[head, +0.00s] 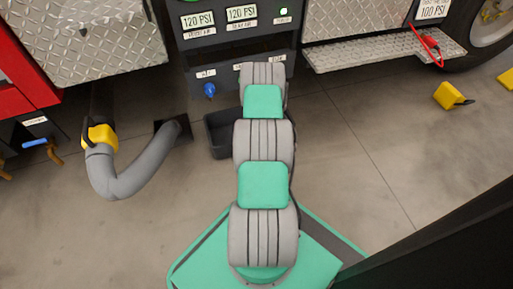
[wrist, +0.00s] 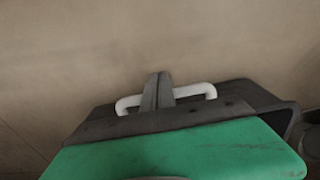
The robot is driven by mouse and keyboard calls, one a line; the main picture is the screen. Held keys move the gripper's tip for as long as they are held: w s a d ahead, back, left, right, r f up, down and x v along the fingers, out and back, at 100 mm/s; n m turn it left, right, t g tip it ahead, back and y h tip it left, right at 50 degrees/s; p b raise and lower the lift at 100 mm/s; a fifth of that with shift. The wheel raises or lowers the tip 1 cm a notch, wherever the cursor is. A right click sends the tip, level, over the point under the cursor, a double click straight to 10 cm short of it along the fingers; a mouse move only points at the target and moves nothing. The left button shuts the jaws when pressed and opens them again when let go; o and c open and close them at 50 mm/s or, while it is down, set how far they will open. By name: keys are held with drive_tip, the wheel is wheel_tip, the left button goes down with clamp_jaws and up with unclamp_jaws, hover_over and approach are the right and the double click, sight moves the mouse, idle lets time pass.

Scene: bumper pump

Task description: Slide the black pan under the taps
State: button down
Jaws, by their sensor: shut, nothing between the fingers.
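The black pan (head: 218,136) sits on the floor below the pump panel, its right part hidden behind my arm. In the wrist view, a dark part that looks like the pan (wrist: 262,96) shows behind my green gripper body. A white handle (wrist: 196,91) lies by it. My gripper (wrist: 158,80) is shut and empty, its fingers crossing in front of the handle; I cannot tell whether they touch it. In the head view my gripper is hidden behind my arm. A blue tap (head: 209,90) is on the panel's lower edge; any other taps are hidden by my arm.
A grey hose (head: 143,175) with a yellow coupling (head: 100,137) curves over the floor left of the pan. A metal step (head: 385,50) juts out at the right.

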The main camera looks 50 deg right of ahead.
drive_tip(key=shift+w+d+p, duration=0.5)
drive_tip(key=shift+w+p, duration=0.35)
drive_tip(key=shift+p, duration=0.15)
idle(0.9)
drive_tip(key=shift+r+p, duration=3.1)
drive_tip(key=shift+r, duration=1.9)
